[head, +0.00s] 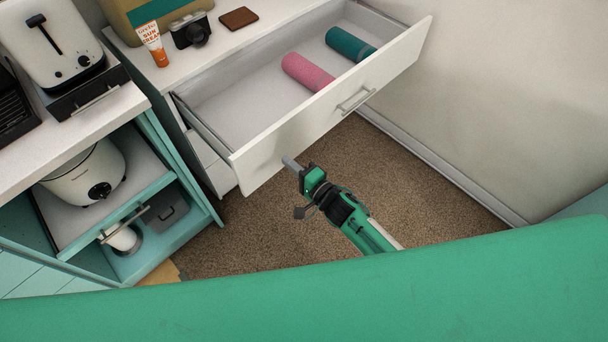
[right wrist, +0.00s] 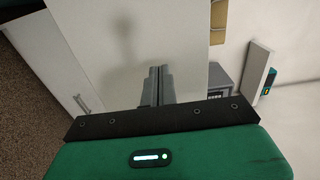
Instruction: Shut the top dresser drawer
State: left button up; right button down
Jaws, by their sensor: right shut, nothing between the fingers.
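The top dresser drawer (head: 290,125) is white and pulled well out. A pink roll (head: 307,72) and a teal roll (head: 350,45) lie in it. Its front has a bar handle (head: 356,101), which also shows in the right wrist view (right wrist: 81,103). My right gripper (head: 291,163) is shut and empty, its fingers pointing at the drawer front, left of the handle. In the right wrist view the shut fingers (right wrist: 158,84) are close against the white front (right wrist: 130,40); I cannot tell if they touch. My left gripper is not in view.
The dresser top (head: 265,25) holds a camera (head: 190,30), a sunscreen tube (head: 152,43) and a brown wallet (head: 238,18). A teal cabinet (head: 165,150) with a white cooker (head: 88,175) stands at left.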

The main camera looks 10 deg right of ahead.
aim_at(273, 149)
jog(key=shift+x, duration=1.95)
